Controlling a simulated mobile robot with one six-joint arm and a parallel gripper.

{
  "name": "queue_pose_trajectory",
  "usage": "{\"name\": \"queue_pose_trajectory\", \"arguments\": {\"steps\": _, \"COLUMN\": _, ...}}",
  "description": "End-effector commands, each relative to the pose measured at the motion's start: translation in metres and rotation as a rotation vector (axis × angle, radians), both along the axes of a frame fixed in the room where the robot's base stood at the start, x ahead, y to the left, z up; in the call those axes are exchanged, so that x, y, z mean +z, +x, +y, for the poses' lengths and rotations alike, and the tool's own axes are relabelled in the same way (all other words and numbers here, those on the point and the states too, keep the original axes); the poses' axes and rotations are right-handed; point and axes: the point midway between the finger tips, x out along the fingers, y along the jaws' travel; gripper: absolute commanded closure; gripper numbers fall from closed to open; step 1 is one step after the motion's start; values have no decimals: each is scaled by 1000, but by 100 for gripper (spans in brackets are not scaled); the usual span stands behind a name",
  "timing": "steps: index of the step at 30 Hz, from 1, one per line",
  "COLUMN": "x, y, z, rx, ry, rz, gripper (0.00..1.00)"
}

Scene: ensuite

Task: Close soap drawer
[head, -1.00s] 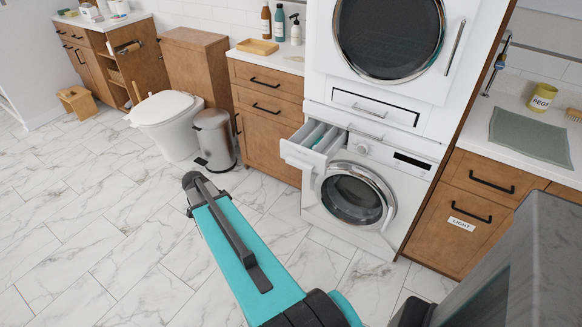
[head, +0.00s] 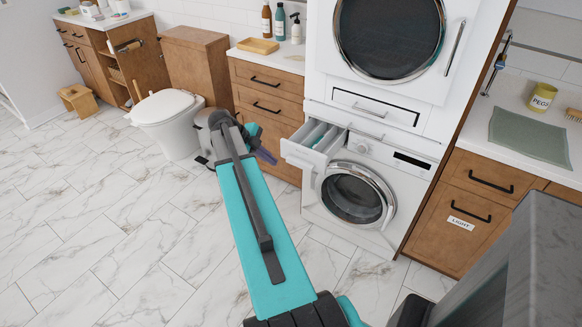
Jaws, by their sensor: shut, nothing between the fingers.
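The soap drawer (head: 297,154) is the small white drawer at the upper left of the lower washing machine (head: 335,218). It is pulled out, and its inner compartments show from above with something pale blue-green in them. My gripper (head: 269,157) shows as a small dark end beyond my teal arm, just left of the drawer front. It looks apart from the drawer. It is shut and empty. My arm partly hides the wrist.
A dryer (head: 390,38) is stacked above the washer. Wooden drawers (head: 266,77) stand left of it, behind my gripper. The marble floor (head: 120,240) at left is clear.

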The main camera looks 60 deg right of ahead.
Motion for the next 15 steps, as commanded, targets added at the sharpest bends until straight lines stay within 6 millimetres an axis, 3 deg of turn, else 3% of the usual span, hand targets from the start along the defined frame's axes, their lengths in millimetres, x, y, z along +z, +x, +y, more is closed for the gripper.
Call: {"name": "queue_pose_trajectory", "arguments": {"steps": 15, "x": -18, "y": -9, "z": -11, "rx": 0, "ry": 2, "rz": 2, "gripper": 100}}
